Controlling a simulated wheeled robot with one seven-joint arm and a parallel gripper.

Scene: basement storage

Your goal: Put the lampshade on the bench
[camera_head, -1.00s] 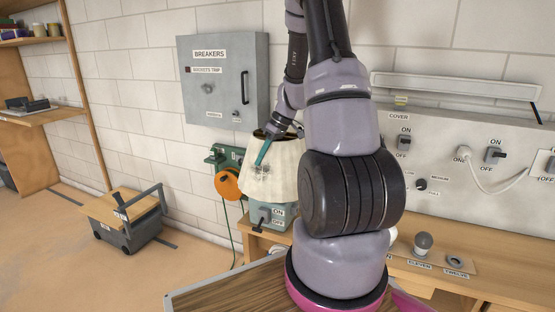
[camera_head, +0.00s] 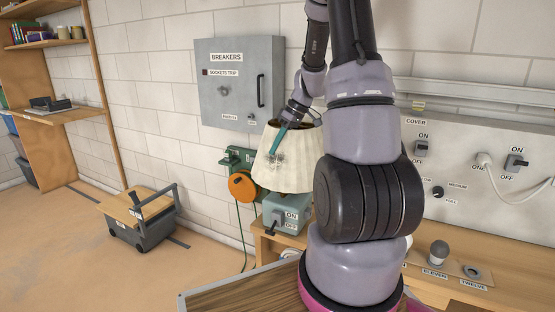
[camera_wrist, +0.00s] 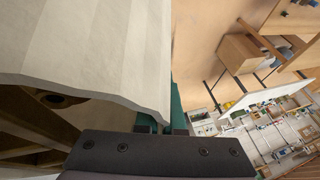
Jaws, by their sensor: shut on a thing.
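The cream pleated lampshade (camera_head: 289,165) hangs in my gripper (camera_head: 274,152) in the head view, above and in front of the grey-green switch box at the left end of the bench. My teal fingers are shut on its left side wall. Its right part is hidden behind my arm. In the wrist view the lampshade (camera_wrist: 90,45) fills the upper left, its edge running to my gripper (camera_wrist: 165,122). The wooden bench (camera_head: 440,288) runs along the wall at the right. My arm hides much of its left part.
The switch box (camera_head: 288,212) stands on the bench's left end. A bulb (camera_head: 438,252) and a round socket marked twelve (camera_head: 472,271) are at the right. An orange reel (camera_head: 243,186) hangs on the wall. A grey toolbox (camera_head: 143,222) stands on the floor at left.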

